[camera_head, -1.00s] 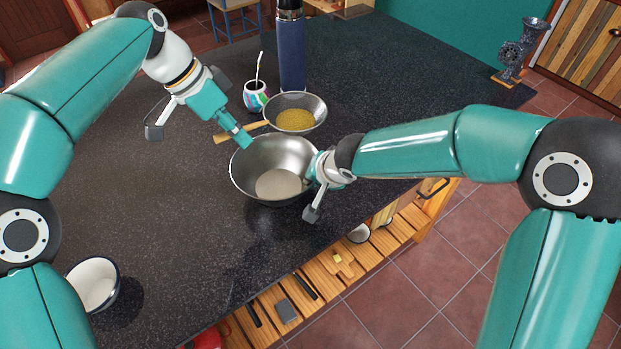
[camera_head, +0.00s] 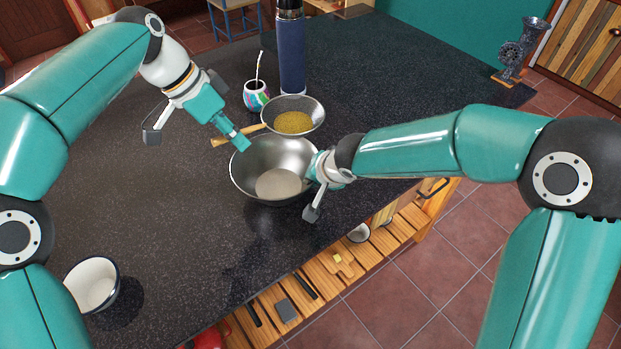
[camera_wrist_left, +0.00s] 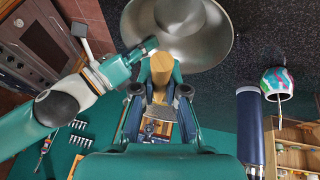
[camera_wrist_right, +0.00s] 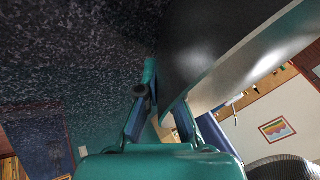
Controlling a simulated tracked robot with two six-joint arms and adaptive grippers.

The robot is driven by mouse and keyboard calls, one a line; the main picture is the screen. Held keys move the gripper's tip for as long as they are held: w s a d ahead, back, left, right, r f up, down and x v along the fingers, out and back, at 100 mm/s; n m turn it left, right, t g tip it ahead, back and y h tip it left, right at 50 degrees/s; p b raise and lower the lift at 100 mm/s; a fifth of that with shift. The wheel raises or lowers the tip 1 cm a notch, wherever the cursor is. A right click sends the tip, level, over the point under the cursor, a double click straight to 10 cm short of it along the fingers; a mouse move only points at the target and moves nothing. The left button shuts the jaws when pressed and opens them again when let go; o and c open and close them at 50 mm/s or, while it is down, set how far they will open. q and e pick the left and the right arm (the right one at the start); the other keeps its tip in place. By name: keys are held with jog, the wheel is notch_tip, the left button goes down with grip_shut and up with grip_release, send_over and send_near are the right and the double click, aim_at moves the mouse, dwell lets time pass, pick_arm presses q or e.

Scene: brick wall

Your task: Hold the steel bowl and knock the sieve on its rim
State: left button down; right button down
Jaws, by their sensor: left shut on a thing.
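The steel bowl (camera_head: 250,178) stands upright on the dark counter in the head view, with a pale round patch at its bottom. The sieve (camera_head: 318,112) is behind it, with yellow contents or mesh (camera_head: 293,122) inside. My left gripper (camera_head: 243,144) is shut on the sieve's wooden handle (camera_head: 222,141), just above the bowl's far left rim. The handle also shows in the left wrist view (camera_wrist_left: 161,66). My right gripper (camera_head: 318,170) is at the bowl's right rim. In the right wrist view the bowl (camera_wrist_right: 235,45) enters between its fingers; their grip is unclear.
A blue flask (camera_head: 291,55) and a colourful mate cup (camera_head: 257,97) with a straw stand behind the sieve. A white cup (camera_head: 88,290) stands at the front left. A slatted wooden shelf (camera_head: 330,268) lies below the counter's front edge. The counter's left middle is clear.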

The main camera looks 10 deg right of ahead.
pick_arm(q)
jog(key=s+a+f, duration=0.2)
jog(key=a+f, duration=0.2)
jog(key=f, duration=0.1)
jog(key=shift+a, duration=0.2)
dwell(0.4)
dwell(0.3)
jog(key=shift+a, duration=0.1)
jog(key=shift+s+a+f, duration=0.3)
jog(key=shift+s+a, duration=0.05)
jog(key=shift+a, duration=0.4)
jog(key=shift+s+a+f, duration=0.3)
jog(key=shift+a+f, duration=0.05)
jog(key=shift+a, duration=0.35)
jog(key=shift+s+a+f, duration=0.3)
jog(key=shift+s+a, duration=0.05)
jog(key=shift+a, duration=0.4)
